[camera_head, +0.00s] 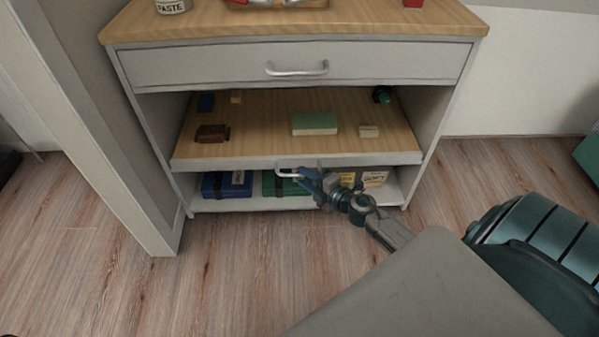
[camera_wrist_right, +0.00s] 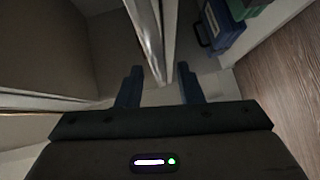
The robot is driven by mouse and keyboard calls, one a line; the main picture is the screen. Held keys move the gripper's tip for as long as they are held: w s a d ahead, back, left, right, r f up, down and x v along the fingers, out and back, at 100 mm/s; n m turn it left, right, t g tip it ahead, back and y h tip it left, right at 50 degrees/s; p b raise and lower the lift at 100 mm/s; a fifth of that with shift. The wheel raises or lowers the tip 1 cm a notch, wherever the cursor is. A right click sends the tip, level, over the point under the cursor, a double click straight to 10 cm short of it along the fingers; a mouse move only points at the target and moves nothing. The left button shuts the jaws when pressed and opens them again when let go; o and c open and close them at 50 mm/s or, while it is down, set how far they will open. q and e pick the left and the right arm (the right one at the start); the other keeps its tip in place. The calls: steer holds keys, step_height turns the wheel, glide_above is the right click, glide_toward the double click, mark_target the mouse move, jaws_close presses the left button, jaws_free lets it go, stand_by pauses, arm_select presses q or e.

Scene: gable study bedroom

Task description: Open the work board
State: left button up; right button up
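The work board (camera_head: 260,125) is a wooden-topped pull-out shelf below the closed-looking drawer, with a pale front edge and a light bar handle (camera_head: 290,172). Its front lies near the cabinet's front; how far it is drawn out is hard to tell. My right gripper (camera_head: 312,178) is at the right end of this handle. In the right wrist view its two blue fingers (camera_wrist_right: 158,88) stand apart, with a pale strip between them, probably the handle or board edge. No firm contact shows. The gripper hides part of the handle. My left gripper is out of view.
On the board lie a green block (camera_head: 314,123), a brown item (camera_head: 212,133) and small things. Above is a drawer (camera_head: 200,66). Below, a shelf holds a blue box (camera_head: 226,184) and others. A cream panel stands left (camera_head: 85,120). Floor in front is clear.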

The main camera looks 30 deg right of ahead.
mark_target(300, 175)
steer(key=shift+x, duration=1.5)
jaws_close()
